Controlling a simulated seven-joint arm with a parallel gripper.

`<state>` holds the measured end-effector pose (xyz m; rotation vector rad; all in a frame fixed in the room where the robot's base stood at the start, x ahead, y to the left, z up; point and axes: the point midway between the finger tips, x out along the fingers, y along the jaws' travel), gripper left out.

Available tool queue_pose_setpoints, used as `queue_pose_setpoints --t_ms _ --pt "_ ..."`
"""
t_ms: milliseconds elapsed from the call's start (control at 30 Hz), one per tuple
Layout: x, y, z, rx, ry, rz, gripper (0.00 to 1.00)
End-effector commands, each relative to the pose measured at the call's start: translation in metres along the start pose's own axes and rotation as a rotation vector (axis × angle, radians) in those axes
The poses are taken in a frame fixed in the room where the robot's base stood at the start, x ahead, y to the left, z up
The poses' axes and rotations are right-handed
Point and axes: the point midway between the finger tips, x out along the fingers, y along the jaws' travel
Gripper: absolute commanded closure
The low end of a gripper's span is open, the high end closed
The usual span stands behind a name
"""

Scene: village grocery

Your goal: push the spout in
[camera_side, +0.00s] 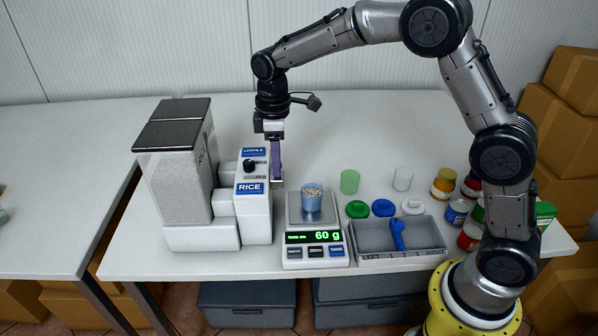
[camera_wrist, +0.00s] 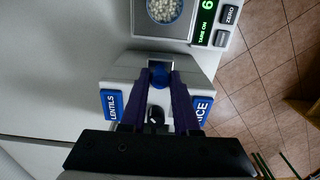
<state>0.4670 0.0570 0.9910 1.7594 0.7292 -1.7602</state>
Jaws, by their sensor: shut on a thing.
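The white dispenser (camera_side: 252,213) has a blue LENTILS label and a blue RICE label, with a black knob between them. My gripper (camera_side: 276,176) points down at its right side, facing the scale. In the wrist view the purple fingers are shut on a small blue rounded piece at the dispenser's edge, which looks like the spout (camera_wrist: 159,72). In the side view the fingers mostly hide it. How far the spout stands out cannot be told. A blue cup (camera_side: 311,203) of pale grains stands on the scale (camera_side: 314,256), whose display reads 60 g.
A grain-filled hopper with a dark lid (camera_side: 172,133) stands left of the dispenser. Right of the scale are a grey tray (camera_side: 400,255) holding a blue scoop (camera_side: 397,234), several lids, a green cup (camera_side: 349,181), a whitish cup (camera_side: 402,179) and several jars. The table behind is clear.

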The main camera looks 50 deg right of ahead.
Motion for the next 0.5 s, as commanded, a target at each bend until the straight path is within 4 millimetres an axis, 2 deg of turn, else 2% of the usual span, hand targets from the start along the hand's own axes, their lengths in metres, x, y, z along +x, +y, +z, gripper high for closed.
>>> queue_pose_setpoints --t_ms 33,67,233,500 --pt "-0.0013 0.0001 -0.0007 0.000 0.003 0.002 1.00" --pt "-0.0013 0.0000 -0.0007 0.000 0.003 0.002 0.69" --pt "-0.0009 0.0000 -0.0004 0.000 0.002 0.001 0.38" --pt "-0.0005 -0.0001 0.0000 0.000 0.001 0.000 0.38"
